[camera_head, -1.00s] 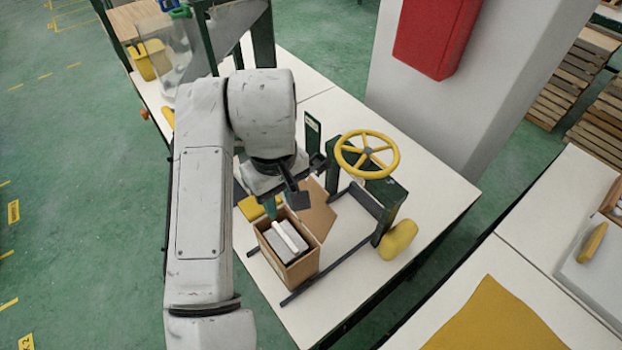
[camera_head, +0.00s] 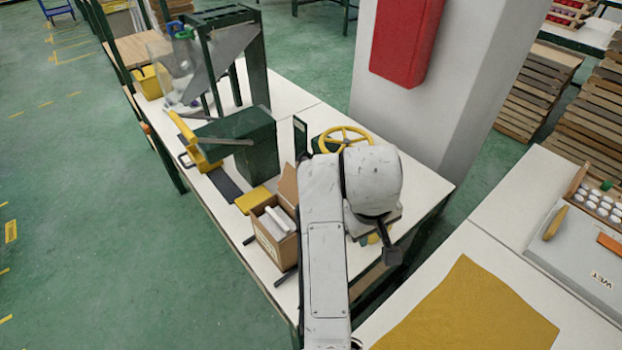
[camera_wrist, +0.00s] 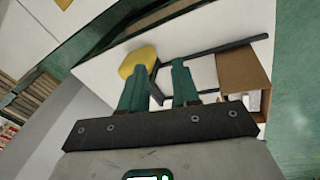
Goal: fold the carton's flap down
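The brown carton (camera_head: 278,249) stands on the white table in the head view, with pale packets (camera_head: 272,220) inside its open top. Its flap (camera_head: 289,186) stands up at the far side, partly hidden by my arm. In the wrist view the carton (camera_wrist: 243,72) is at the right, beyond my fingers. My gripper (camera_wrist: 158,84) shows two green fingers apart with nothing between them. It is away from the carton, to its right in the head view, where my arm hides the fingers.
A yellow handwheel (camera_head: 343,135) stands behind my arm. A yellow block (camera_head: 253,199) lies beside the carton, and a green press-like fixture (camera_head: 255,160) stands behind. Dark rails (camera_wrist: 215,47) run along the table near the carton. A second table (camera_head: 530,230) is at the right.

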